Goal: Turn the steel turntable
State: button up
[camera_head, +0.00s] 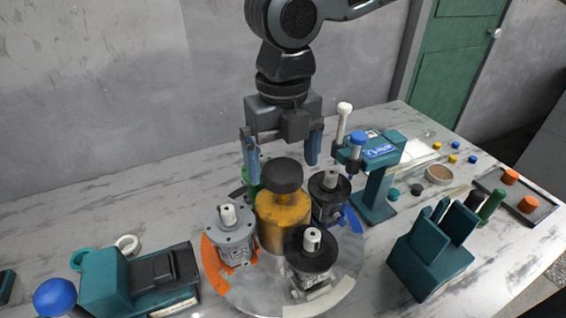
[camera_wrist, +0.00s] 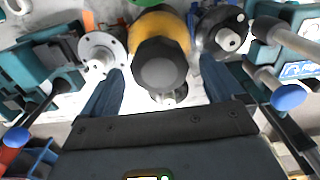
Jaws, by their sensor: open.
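The steel turntable (camera_head: 245,291) is a round grey disc on the table. At its centre stands a yellow hub (camera_head: 283,222) with a dark knob (camera_head: 282,175) on top. Around the hub sit a grey motor (camera_head: 229,237), a black-flanged motor (camera_head: 311,256) and a dark motor (camera_head: 329,194), on coloured patches. A green part behind the hub is mostly hidden. My gripper (camera_head: 283,160) points down above and behind the hub, its blue fingers wide apart and empty. In the wrist view the dark knob (camera_wrist: 160,68) lies ahead between the fingertips, apart from both.
A teal press with a blue-topped lever (camera_head: 375,190) stands close right of the turntable. A teal vise (camera_head: 135,280) with a blue ball is at left. A teal slotted holder (camera_head: 430,262) and a tray of coloured parts (camera_head: 535,212) are at right. The back-left table is clear.

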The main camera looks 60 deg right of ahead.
jog(key=shift+f, duration=0.55)
jog(key=shift+a, duration=0.1)
jog(key=c, duration=1.5)
